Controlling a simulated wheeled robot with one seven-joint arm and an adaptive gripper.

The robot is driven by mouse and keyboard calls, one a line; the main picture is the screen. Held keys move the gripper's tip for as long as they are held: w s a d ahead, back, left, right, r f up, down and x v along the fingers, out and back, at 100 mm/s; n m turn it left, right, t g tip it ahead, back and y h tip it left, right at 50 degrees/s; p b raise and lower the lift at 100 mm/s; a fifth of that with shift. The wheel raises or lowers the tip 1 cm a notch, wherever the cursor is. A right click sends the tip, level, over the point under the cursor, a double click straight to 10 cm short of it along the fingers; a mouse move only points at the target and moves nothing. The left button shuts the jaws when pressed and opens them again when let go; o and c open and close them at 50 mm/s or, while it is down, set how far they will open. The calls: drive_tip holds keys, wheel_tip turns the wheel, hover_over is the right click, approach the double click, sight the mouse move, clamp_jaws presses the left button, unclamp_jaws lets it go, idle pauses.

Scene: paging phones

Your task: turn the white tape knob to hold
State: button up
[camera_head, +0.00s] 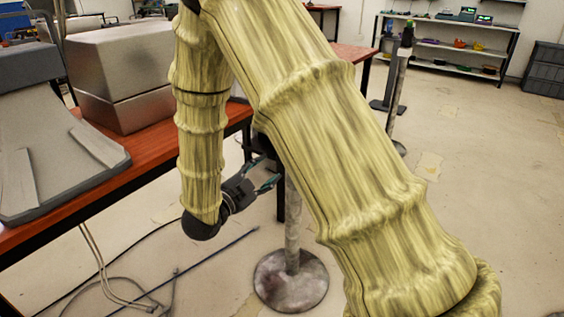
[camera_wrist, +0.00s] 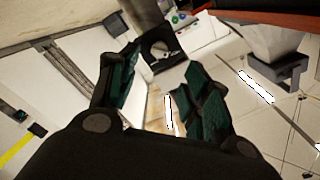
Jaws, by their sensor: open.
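My gripper (camera_wrist: 163,58) is open, with its two teal-padded fingers apart and nothing between them. In the wrist view a black box (camera_wrist: 146,64) lies beyond the fingertips, and on its face is a small whitish round knob (camera_wrist: 159,47). The knob appears between the fingertips in the picture; I cannot tell how far beyond them it is. Its markings are too small to read. In the head view my gripper (camera_head: 266,183) is beside a post, and a dark box (camera_head: 261,145) is partly hidden behind my arm. The knob is not visible there.
The post (camera_head: 292,235) stands on a round base (camera_head: 291,282). A red-topped table (camera_head: 120,176) with grey metal boxes (camera_head: 125,80) is at left. Cables (camera_head: 97,268) lie on the floor. Shelves (camera_head: 450,46) stand far back right. My arm blocks much of the middle.

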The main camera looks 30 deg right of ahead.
drive_tip(key=b+x, duration=0.2)
drive_tip(key=x, duration=0.7)
drive_tip(key=c, duration=1)
